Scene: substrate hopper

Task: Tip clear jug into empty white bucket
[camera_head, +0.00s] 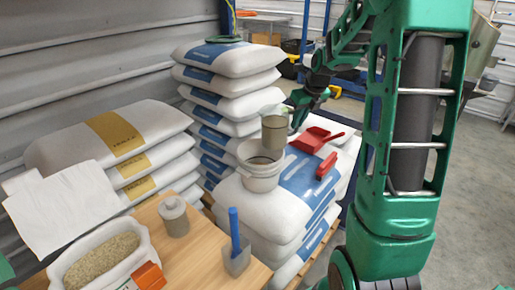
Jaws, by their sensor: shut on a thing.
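The clear jug (274,130) holds greyish-brown contents and is almost upright, with at most a slight tilt. It appears just above or behind the rear rim of the white bucket (262,181); the exact gap between them is hard to judge. The bucket stands upright on a stack of white sacks, and its visible inside looks empty. My gripper (291,112) reaches in from the right and is shut on the jug, at its right side. The fingertips are small and partly hidden.
A red scoop (318,139) and a red brush-like item (326,166) lie right of the bucket. Sack stacks (220,85) rise behind.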

